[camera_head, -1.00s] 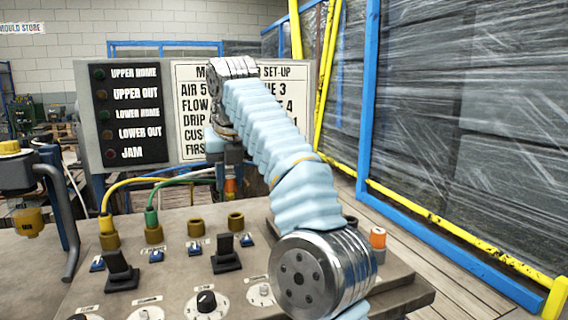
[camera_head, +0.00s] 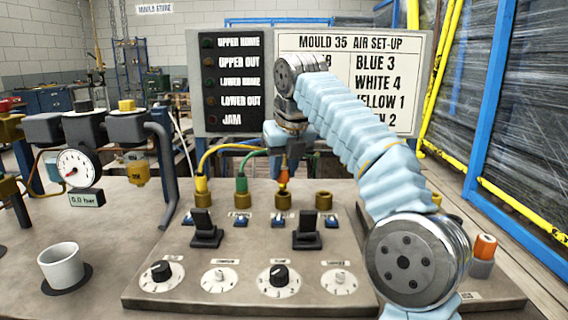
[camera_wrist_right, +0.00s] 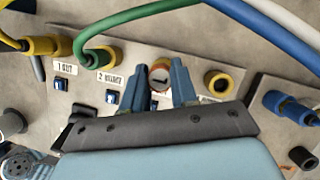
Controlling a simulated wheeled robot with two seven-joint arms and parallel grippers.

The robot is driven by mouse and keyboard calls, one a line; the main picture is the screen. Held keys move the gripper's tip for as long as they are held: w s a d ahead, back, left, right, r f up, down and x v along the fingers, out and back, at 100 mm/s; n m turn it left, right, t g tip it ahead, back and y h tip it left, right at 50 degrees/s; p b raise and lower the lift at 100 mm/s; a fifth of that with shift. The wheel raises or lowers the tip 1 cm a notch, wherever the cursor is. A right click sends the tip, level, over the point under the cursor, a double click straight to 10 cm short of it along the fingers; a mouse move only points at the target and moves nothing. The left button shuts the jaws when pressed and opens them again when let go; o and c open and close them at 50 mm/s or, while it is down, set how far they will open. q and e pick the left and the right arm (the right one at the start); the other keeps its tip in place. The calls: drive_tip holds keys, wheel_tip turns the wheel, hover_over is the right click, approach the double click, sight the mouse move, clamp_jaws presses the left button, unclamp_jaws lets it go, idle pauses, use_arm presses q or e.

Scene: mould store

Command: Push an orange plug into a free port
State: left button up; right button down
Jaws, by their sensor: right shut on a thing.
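My right gripper (camera_head: 285,160) is shut on an orange plug (camera_head: 284,178), held upright right over the third port (camera_head: 283,201) from the left. The plug's lower end is at the port's rim; I cannot tell whether it has entered. The fourth port (camera_head: 323,201), on the right, is empty. The first port (camera_head: 202,199) holds a yellow-hosed plug, and the second (camera_head: 241,199) a green-hosed one. In the right wrist view the plug (camera_wrist_right: 160,74) shows between the two blue fingers, and the empty fourth port (camera_wrist_right: 218,83) is beside them. My left gripper is out of view.
A sign board (camera_head: 352,75) and a lamp panel (camera_head: 230,85) stand behind the ports. Black levers (camera_head: 204,228) and dials (camera_head: 279,280) are in front. An orange-topped piece (camera_head: 485,246) stands at right. A white cup (camera_head: 62,266) and a gauge (camera_head: 78,168) are at left.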

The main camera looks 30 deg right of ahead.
drive_tip(key=shift+s+f+p, duration=0.1)
drive_tip(key=shift+f+p, duration=0.05)
drive_tip(key=shift+p, duration=0.35)
idle(0.9)
drive_tip(key=shift+f, duration=0.15)
idle(0.4)
drive_tip(key=shift+f, duration=0.35)
drive_tip(key=shift+f, duration=0.2)
idle(0.4)
drive_tip(key=shift+f+b, duration=0.35)
drive_tip(key=shift+f, duration=0.1)
idle(0.7)
drive_tip(key=shift+c, duration=2)
unclamp_jaws()
